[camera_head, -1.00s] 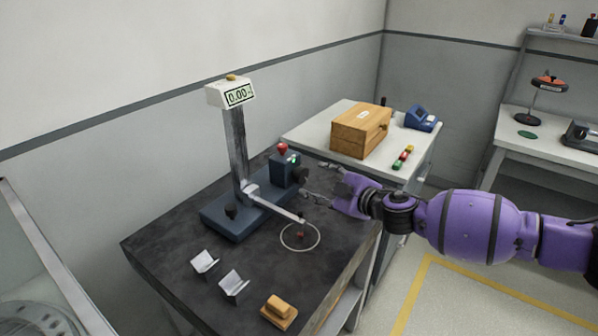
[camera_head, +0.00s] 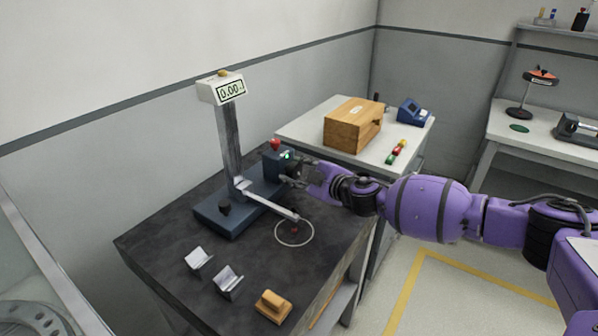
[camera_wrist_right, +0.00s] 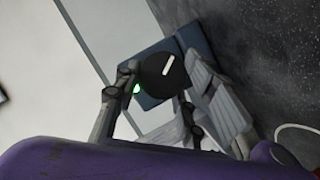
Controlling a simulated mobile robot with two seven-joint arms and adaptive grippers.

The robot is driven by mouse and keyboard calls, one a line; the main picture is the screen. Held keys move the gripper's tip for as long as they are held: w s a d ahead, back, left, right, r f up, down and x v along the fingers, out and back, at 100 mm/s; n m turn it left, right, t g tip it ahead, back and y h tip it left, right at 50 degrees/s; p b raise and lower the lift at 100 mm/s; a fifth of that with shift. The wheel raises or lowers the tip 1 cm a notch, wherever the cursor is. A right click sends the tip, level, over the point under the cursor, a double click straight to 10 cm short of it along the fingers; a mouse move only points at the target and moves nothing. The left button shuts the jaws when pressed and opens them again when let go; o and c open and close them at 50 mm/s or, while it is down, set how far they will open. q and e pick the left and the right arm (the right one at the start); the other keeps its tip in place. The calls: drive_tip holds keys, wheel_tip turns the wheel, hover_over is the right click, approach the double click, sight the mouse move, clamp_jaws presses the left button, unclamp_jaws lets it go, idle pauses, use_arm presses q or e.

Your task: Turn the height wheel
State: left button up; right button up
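The height wheel (camera_wrist_right: 166,77) is a dark round knob with a white line across its face, on the blue housing (camera_wrist_right: 188,47) in the right wrist view. In the head view the blue housing (camera_head: 277,163), with a red knob and green light, stands on the blue base of a measuring stand (camera_head: 232,140); the wheel is mostly hidden by my right gripper. My right gripper (camera_head: 293,173) is at the wheel's side, fingers open; in the right wrist view its fingers (camera_wrist_right: 160,95) lie either side of the wheel. Contact cannot be told. My left gripper is not in view.
The display (camera_head: 229,88) on the column reads 0.00. A thin arm reaches over a white ring (camera_head: 294,233) on the dark table (camera_head: 160,235). Two metal V-blocks (camera_head: 228,282) and a wooden block (camera_head: 273,305) lie in front. A wooden box (camera_head: 352,124) stands on the table behind.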

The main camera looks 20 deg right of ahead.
drive_tip(key=shift+r, duration=0.1)
drive_tip(key=c, duration=0.4)
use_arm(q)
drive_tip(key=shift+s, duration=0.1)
